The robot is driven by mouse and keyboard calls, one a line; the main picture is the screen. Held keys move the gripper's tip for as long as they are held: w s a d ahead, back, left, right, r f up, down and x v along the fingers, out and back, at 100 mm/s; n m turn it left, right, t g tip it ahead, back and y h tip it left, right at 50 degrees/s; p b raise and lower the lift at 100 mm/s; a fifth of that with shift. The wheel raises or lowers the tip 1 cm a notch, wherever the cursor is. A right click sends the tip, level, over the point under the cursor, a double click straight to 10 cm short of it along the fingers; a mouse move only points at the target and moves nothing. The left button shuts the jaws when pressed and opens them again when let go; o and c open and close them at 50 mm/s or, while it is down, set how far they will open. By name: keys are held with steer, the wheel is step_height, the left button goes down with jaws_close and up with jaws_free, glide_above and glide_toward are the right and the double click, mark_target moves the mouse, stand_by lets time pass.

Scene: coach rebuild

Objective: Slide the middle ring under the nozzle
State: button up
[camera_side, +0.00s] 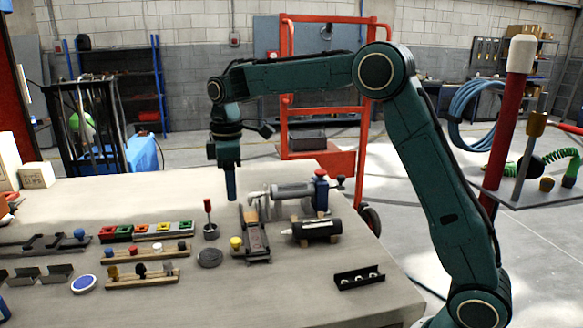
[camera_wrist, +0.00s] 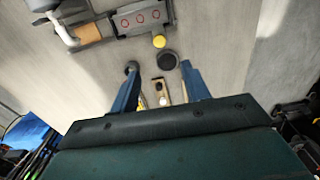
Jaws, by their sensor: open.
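A dark slide plate (camera_wrist: 127,22) on a rail carries a row of three red rings; the middle ring (camera_wrist: 140,18) shows in the wrist view. In the side view the plate (camera_side: 252,232) is seen at a slant and its rings are too small to make out. A grey dispenser (camera_side: 292,190) with a blue end lies behind it. Its pale nozzle (camera_wrist: 65,36) points down beside a tan block, off to the left of the rings in the wrist view. A yellow knob (camera_wrist: 159,41) sits at the plate's side. My gripper (camera_wrist: 160,70) is open and empty, above the bench and apart from the plate.
A black disc (camera_side: 210,257) and a small cup with a red-topped handle (camera_side: 210,228) stand near the plate. A dark cylinder (camera_side: 316,229) lies on its cradle to the right. Trays of coloured parts (camera_side: 148,231) fill the left.

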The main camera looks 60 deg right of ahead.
mark_target(236, 239)
steer(key=shift+w+f, duration=0.15)
steer(key=shift+f, duration=0.1)
step_height(236, 239, down, 14)
steer(key=shift+r, duration=0.2)
stand_by(0.6)
jaws_close()
